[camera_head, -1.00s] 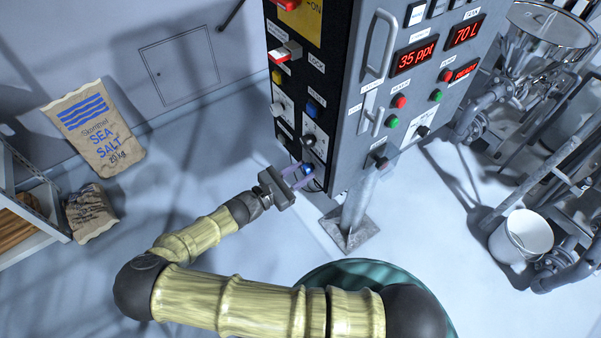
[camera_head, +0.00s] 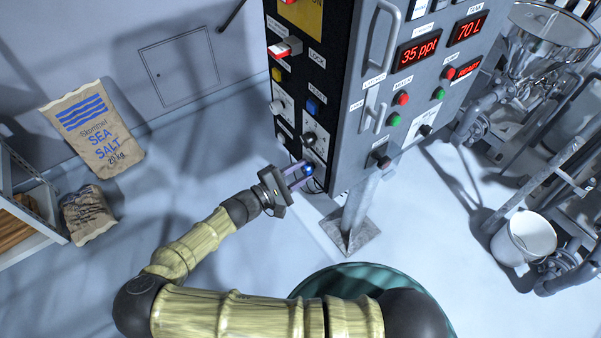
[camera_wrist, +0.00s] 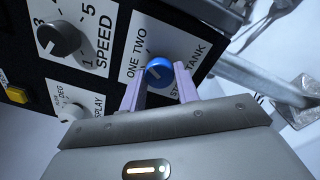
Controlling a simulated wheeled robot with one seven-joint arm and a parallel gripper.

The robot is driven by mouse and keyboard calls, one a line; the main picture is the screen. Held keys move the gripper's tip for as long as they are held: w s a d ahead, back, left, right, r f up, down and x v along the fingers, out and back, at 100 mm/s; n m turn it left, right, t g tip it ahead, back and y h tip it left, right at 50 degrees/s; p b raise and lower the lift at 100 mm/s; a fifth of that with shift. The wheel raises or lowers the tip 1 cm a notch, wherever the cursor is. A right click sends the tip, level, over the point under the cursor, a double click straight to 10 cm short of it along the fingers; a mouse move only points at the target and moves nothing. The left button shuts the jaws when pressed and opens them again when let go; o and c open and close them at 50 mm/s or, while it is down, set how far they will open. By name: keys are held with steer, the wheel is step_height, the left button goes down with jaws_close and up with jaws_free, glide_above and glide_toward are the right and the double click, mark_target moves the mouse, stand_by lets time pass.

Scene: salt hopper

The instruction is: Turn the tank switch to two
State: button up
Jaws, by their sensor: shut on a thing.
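In the head view the blue knob (camera_head: 308,169) shows at the tips of my gripper (camera_head: 300,175), low on the black side of the control cabinet (camera_head: 345,130).
The SPEED knob (camera_wrist: 60,38), DISPLAY knob (camera_wrist: 72,112) and a yellow button (camera_wrist: 16,94) lie close to the left in the wrist view. The cabinet's metal post (camera_head: 355,210) stands right of my gripper.

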stand_by(0.3)
steer(key=o, duration=1)
steer(key=b+v, duration=0.4)
steer(key=v, duration=1.3)
steer(key=shift+s+a, duration=0.1)
steer(key=shift+a, duration=0.1)
steer(key=shift+d+f, duration=0.1)
